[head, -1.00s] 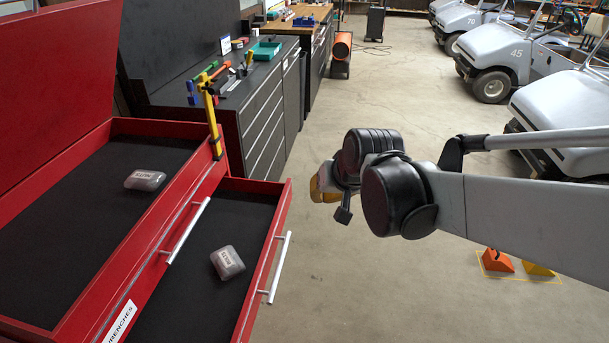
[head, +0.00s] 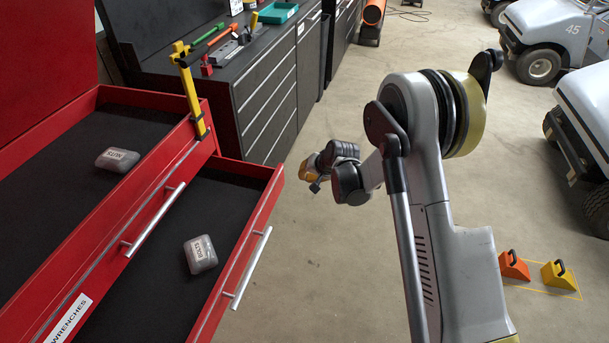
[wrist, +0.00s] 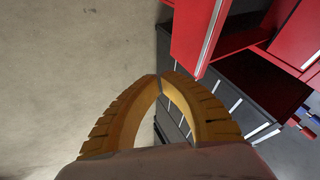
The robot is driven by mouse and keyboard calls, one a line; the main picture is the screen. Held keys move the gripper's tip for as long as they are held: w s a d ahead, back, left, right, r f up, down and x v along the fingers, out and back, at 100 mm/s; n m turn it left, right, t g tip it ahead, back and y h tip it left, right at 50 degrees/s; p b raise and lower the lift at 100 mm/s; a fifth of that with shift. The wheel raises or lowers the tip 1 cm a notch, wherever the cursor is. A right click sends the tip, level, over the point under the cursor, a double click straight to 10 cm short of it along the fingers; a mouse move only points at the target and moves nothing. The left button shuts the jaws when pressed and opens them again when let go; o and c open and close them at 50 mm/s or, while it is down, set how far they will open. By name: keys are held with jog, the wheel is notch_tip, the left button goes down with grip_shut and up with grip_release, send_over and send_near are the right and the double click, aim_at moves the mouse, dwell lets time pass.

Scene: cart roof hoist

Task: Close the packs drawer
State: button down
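The red drawer (head: 231,255) stands pulled out from the tool chest, its silver bar handle (head: 251,268) on the outer front. A grey pack marked BOLTS (head: 200,254) lies on its black liner. A second pack, marked NUTS (head: 117,159), lies in the chest's upper compartment. My gripper (head: 310,178) is in the air to the right of the drawer's far front corner, apart from it. In the wrist view, the two yellow fingers of my gripper (wrist: 160,76) meet at the tips with nothing between them. A red front with a silver handle (wrist: 209,40) shows beyond them.
A yellow upright tool (head: 189,92) stands at the chest's far edge. A dark workbench (head: 268,100) with tools stands behind. Orange and yellow wedges (head: 514,266) sit on the floor at right, with white carts (head: 545,40) beyond. Floor beside the drawer is clear.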

jog(key=w+a+f+b, duration=0.4)
jog(key=w+a+f, duration=0.1)
jog(key=a+f, duration=0.1)
jog(key=shift+w+f, duration=0.2)
jog(key=shift+w, duration=0.05)
jog(key=shift+a, duration=0.15)
